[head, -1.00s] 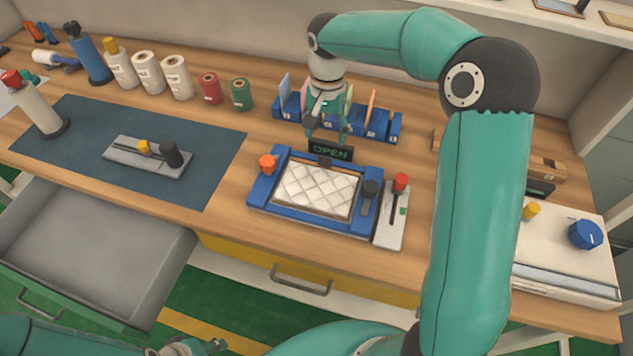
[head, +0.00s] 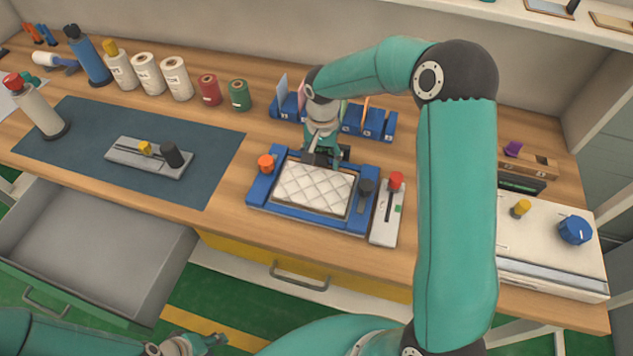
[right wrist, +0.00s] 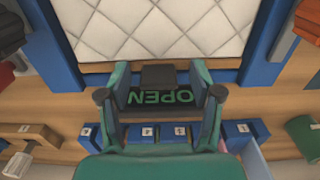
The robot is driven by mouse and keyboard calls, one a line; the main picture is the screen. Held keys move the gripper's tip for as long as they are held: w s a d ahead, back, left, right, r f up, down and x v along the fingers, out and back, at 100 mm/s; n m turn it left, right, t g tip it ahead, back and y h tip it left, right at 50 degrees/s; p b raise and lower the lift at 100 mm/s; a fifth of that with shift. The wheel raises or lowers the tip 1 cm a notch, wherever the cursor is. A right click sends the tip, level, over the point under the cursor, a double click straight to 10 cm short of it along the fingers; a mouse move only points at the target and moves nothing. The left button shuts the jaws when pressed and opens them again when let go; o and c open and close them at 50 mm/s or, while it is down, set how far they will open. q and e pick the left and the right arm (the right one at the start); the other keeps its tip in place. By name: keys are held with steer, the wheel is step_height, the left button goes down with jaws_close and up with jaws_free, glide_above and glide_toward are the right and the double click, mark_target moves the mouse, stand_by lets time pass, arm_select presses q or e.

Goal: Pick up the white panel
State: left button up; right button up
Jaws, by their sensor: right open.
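The white panel (head: 314,187) is a quilted, mattress-like pad lying flat in a blue frame (head: 300,218) on the bench. In the right wrist view the white panel (right wrist: 155,28) fills the top middle. My right gripper (head: 322,160) is at the frame's back edge, above and behind the panel. In the right wrist view my right gripper (right wrist: 159,74) is open, its fingers on either side of a black block (right wrist: 158,77) at that edge. The panel is not between the fingers. My left gripper (head: 215,343) is low at the bottom edge, away from the bench top; its jaws are unclear.
A sign reading OPEN (right wrist: 160,97) sits behind the frame, with a blue slotted rack (head: 375,122) beyond. An orange knob (head: 266,163) and a red-knobbed lever unit (head: 387,215) flank the frame. A dark mat (head: 90,130) lies left, above an open drawer (head: 90,250).

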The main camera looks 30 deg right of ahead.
jaws_close()
steer(key=shift+r, duration=0.1)
stand_by(0.3)
